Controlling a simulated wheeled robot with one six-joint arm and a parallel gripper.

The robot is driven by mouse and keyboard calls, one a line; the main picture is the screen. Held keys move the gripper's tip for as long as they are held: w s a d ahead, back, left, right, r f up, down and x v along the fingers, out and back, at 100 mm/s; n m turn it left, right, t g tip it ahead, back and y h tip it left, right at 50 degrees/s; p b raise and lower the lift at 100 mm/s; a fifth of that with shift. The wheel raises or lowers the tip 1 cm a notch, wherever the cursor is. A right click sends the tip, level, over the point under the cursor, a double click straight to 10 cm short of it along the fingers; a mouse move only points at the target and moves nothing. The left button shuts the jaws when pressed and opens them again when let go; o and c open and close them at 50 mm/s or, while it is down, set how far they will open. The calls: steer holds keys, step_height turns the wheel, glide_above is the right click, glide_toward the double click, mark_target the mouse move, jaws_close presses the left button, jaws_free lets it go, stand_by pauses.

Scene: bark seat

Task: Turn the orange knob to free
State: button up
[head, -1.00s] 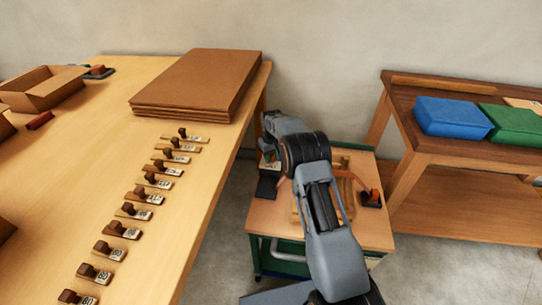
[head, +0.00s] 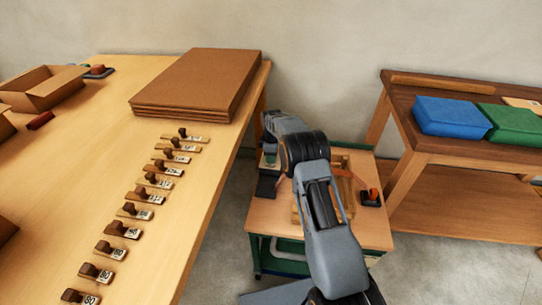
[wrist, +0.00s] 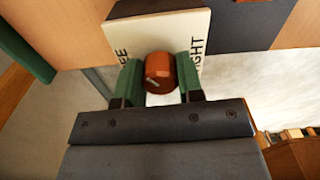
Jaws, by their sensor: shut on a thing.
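The orange knob (wrist: 158,74) sits at the edge of a white plate (wrist: 150,32) in the wrist view. The plate carries dark lettering, with "EE" readable left of the knob and "IGHT" right of it; the rest is covered. A pale mark shows on the knob's left part. My gripper (wrist: 161,68) has its green fingers on either side of the knob and is shut on it. In the head view my arm hides the knob and the fingers above the left side of a small wooden-topped cart (head: 270,222).
An orange part on a black base (head: 372,196) stands on the cart's right side. A long table (head: 190,225) with a row of stamps and stacked brown boards (head: 200,80) is at left. A bench with blue (head: 452,117) and green boxes is at right.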

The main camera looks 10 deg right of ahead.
steer(key=n, duration=0.5)
steer(key=shift+w+r, duration=0.1)
steer(key=shift+n, duration=2.4)
steer(key=shift+w, duration=0.1)
steer(key=o, duration=0.9)
step_height(320, 180, up, 14)
steer(key=shift+f+p, duration=0.15)
steer(key=shift+p, duration=0.7)
